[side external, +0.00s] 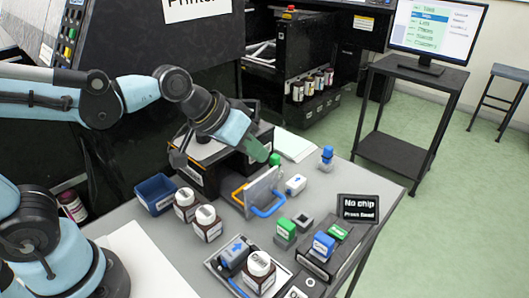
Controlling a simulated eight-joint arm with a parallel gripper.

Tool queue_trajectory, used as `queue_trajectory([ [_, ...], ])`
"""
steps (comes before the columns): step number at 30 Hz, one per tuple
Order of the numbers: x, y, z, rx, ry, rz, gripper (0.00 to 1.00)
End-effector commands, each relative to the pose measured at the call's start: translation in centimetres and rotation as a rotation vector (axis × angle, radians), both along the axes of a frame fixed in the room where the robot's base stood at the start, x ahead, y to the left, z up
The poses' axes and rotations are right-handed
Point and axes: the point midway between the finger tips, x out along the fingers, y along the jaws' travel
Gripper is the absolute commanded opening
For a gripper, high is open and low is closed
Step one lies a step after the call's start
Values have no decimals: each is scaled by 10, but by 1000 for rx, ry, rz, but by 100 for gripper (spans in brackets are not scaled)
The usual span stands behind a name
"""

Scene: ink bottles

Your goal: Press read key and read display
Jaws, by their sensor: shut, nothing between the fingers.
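The small black display (358,209) stands at the right edge of the grey table. It shows white text reading "No chip" and "Press Read". In front of it is a dark reader-like box (318,262) with a blue block (323,243) and a green piece (338,231) on top. Their labels are too small to read, so I cannot tell which part is the read key. My gripper (262,152) is shut and empty, in the air above the back of the table, up and left of the display and apart from it. Its fingertips are small and hard to make out.
Brown bottles with white caps (207,222) stand at left beside a blue bin (156,193). A clear panel with blue and orange handles (262,192) rises mid-table. A green-topped block (286,228) and a tray with a bottle (260,273) are in front.

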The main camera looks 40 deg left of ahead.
Motion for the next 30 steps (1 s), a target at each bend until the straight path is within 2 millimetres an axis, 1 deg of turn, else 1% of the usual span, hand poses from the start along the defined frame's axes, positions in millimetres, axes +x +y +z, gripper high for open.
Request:
queue_trajectory([
  [1, 8, -16, 1, -28, 2, -18, 0],
  [5, 25, -54, 1, -106, 14, -54, 0],
  [6, 29, -67, 1, -130, 18, -65, 0],
  [9, 39, -96, -2, -185, 30, -88, 0],
  [12, 45, -122, -5, -233, 44, -109, 0],
  [15, 48, -142, -9, -268, 57, -124, 0],
  [18, 51, -155, -11, -291, 65, -132, 0],
  [21, 51, -162, -13, -303, 70, -137, 0],
  [30, 51, -163, -13, -306, 71, -138, 0],
])
